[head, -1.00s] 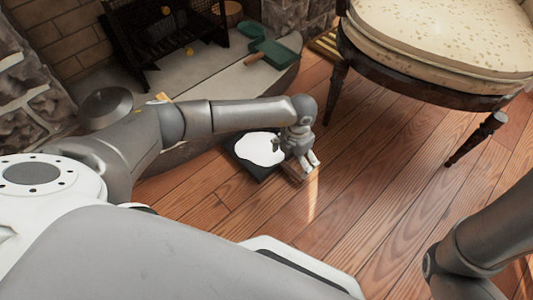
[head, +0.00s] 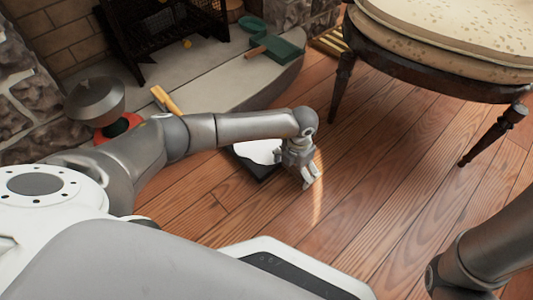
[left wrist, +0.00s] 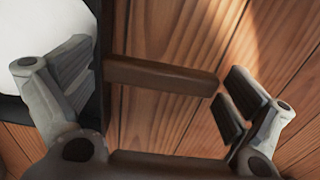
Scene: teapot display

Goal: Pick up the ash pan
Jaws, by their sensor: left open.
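The ash pan (head: 262,152) is a dark, flat pan holding something white. It lies on the wood floor, partly hidden behind my left wrist in the head view. In the left wrist view, the pan's dark rim (left wrist: 98,60) and white contents are at the left. Its brown wooden handle (left wrist: 160,76) extends right from the rim. My left gripper (head: 309,182) is open above the handle. In the left wrist view (left wrist: 150,98) its fingers lie toward the handle's two ends, with the handle lengthwise across the gap. I cannot tell whether they touch it. My right gripper is out of view.
A round stool (head: 430,65) with a cushioned top and dark legs stands at the right. A stone hearth (head: 225,80) with a black grate (head: 165,40) and a green pan (head: 277,48) is behind. The floor right of my left gripper is clear.

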